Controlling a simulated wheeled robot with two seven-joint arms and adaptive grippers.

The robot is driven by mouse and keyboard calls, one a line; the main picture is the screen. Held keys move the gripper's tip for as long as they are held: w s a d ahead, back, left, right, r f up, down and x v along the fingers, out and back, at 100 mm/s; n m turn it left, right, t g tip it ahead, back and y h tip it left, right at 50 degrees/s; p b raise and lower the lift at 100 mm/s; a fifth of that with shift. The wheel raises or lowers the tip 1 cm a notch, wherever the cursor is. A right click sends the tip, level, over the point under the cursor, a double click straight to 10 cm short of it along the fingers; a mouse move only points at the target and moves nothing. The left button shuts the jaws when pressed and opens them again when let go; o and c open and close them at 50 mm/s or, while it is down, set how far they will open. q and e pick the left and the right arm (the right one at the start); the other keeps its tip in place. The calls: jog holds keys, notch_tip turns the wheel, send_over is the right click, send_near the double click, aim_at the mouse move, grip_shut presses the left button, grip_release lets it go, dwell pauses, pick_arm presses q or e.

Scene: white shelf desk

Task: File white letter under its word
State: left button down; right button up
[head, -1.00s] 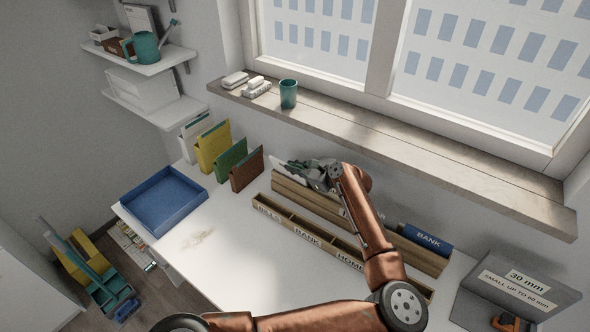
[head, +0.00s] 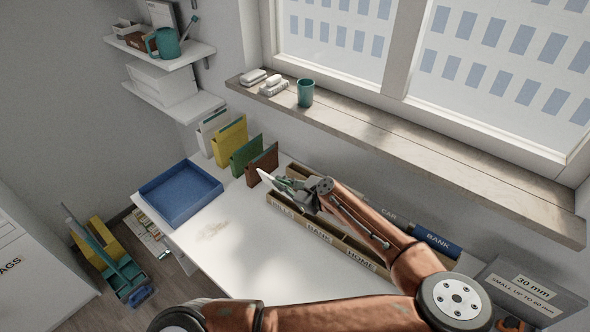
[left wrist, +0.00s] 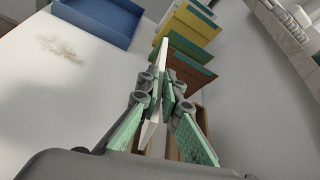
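The white letter (head: 265,176) is a thin upright sheet at the tip of my left gripper (head: 287,186). In the left wrist view the white letter (left wrist: 159,52) stands edge-on between the two green-padded fingers of my left gripper (left wrist: 164,98), which are closed on it. Any word on it is not readable. The gripper is above the left end of the wooden sorter (head: 318,233), whose front labels read BILLS, BANK and HOME. The arm hides part of the sorter. A blue BANK piece (head: 437,243) stands behind, at the right. My right gripper is not in view.
Brown (head: 262,163), green (head: 246,155) and yellow (head: 229,141) folders stand left of the sorter. A blue tray (head: 180,192) lies at the desk's left. A window sill (head: 400,150) with a teal cup (head: 306,92) runs behind. The desk's front middle is clear.

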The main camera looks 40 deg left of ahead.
pick_arm(q)
jog(key=s+r+m+g+p, duration=0.1)
jog(key=s+r+m+g, duration=0.1)
jog(key=s, duration=0.5)
jog(key=w+a+r+n+g+h+p, duration=0.1)
jog(key=w+a+r+n+g+p, duration=0.3)
jog(key=a+r, duration=0.5)
jog(key=w+d+f+m+t+p, duration=0.4)
jog(key=w+d+f, duration=0.4)
jog(key=f, duration=0.3)
jog(key=shift+w+d+f+y, duration=0.2)
jog(key=shift+w+f+y, duration=0.05)
jog(key=shift+w+y, duration=0.2)
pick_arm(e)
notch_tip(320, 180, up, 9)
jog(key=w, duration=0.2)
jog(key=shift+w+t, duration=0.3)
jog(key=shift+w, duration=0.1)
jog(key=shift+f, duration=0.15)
pick_arm(q)
notch_tip(320, 180, down, 11)
jog(key=b, duration=0.8)
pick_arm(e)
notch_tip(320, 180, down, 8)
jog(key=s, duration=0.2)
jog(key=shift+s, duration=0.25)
